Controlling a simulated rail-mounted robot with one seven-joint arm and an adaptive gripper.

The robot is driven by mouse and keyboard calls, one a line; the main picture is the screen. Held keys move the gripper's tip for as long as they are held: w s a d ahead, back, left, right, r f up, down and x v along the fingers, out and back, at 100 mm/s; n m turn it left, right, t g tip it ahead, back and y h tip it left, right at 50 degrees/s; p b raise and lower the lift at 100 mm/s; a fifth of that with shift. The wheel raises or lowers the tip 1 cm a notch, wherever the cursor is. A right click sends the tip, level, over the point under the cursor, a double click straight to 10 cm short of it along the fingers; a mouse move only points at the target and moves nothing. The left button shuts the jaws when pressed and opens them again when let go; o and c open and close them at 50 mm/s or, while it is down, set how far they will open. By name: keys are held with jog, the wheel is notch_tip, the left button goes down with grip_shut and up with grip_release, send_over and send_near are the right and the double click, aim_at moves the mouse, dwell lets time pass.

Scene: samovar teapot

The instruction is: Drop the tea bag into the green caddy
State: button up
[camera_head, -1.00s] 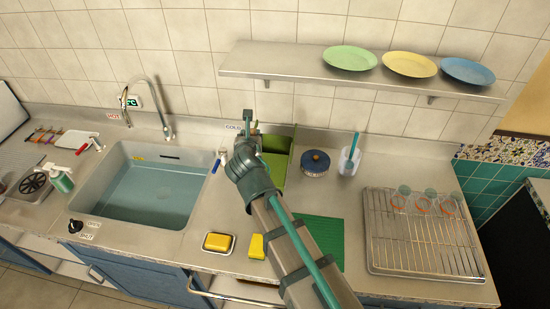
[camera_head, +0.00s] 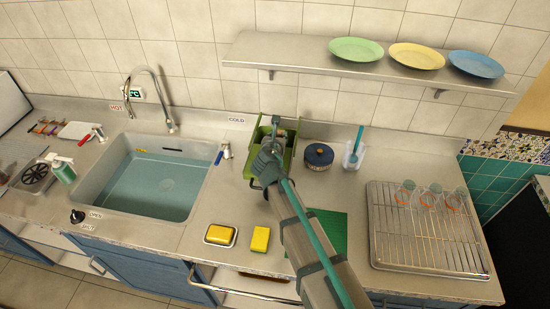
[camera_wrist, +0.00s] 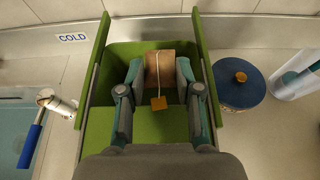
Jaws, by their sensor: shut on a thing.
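The green caddy (camera_head: 289,158) stands on the counter against the back wall, right of the sink. In the wrist view its open top and green walls (camera_wrist: 203,48) surround the view of my fingers. The tea bag (camera_wrist: 158,64), brown with a string and a small orange tag (camera_wrist: 158,103), is between my fingertips. My gripper (camera_wrist: 158,76) is shut on the tea bag, over the caddy's opening. In the head view my gripper (camera_head: 274,134) covers part of the caddy, and the tea bag is too small to make out. How deep the bag hangs is hard to tell.
A dark blue lidded pot (camera_head: 319,157) stands close right of the caddy, with a white holder (camera_head: 353,156) beyond it. A tap lever with a blue handle (camera_wrist: 32,140) is close on the left. A shelf with plates (camera_head: 360,67) hangs above.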

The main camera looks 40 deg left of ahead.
notch_tip(320, 180, down, 2)
jog(key=shift+f+b, duration=0.25)
jog(key=shift+b, duration=0.55)
jog(key=o, duration=0.9)
jog(key=v, duration=1.2)
jog(key=shift+d, duration=0.1)
